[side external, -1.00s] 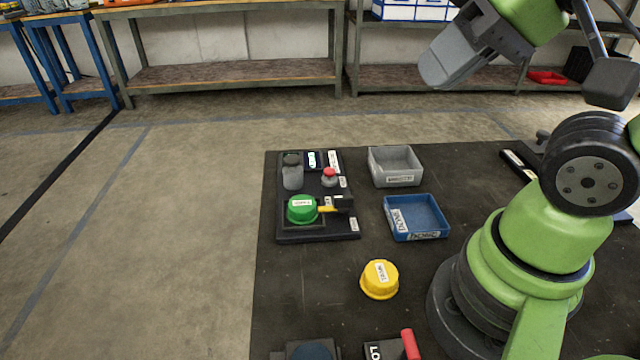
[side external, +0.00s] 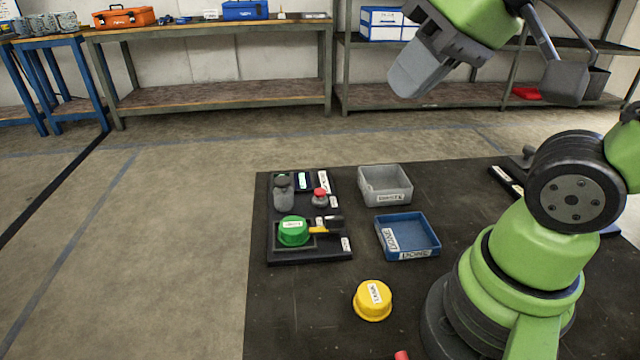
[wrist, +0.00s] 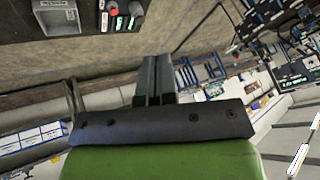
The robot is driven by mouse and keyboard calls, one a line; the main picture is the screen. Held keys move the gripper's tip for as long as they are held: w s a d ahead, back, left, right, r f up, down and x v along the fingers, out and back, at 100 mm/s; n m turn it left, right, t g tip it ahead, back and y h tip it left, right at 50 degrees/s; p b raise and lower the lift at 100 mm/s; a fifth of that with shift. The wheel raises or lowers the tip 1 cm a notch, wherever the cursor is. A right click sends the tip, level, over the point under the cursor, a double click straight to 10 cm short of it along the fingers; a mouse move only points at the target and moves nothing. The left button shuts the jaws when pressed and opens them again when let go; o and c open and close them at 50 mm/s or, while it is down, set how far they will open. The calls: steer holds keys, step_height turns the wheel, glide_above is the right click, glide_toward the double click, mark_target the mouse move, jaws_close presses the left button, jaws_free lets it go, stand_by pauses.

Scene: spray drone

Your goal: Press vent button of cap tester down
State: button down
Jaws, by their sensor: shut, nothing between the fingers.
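The cap tester (side external: 310,256) is a dark board at the left edge of the black table. It bears a red-topped button (side external: 320,192) on a grey base, a grey cylinder (side external: 284,198), a small display and a green cap (side external: 293,232) beside a yellow-and-black part. The red button also shows at the top of the wrist view (wrist: 113,10). Its label is too small to read, so I cannot confirm it is the vent button. My gripper (side external: 404,88) is shut and empty, high above the table and well apart from the tester. Its fingers also show in the wrist view (wrist: 157,62).
A grey tray (side external: 386,199) and a blue tray labelled DONE (side external: 408,253) stand right of the tester. A yellow cap (side external: 373,300) sits nearer the camera. The air between my gripper and the tester looks clear. Benches and shelves stand behind.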

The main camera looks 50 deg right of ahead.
steer(key=w+d+n+g, duration=0.2)
steer(key=w+n, duration=0.1)
steer(key=w, duration=0.3)
steer(key=n+g+h, duration=0.2)
steer(key=n+g, duration=0.3)
steer(key=n, duration=0.4)
glide_above(320, 191)
step_height(320, 191, down, 13)
steer(key=shift+f, duration=0.1)
step_height(320, 191, down, 14)
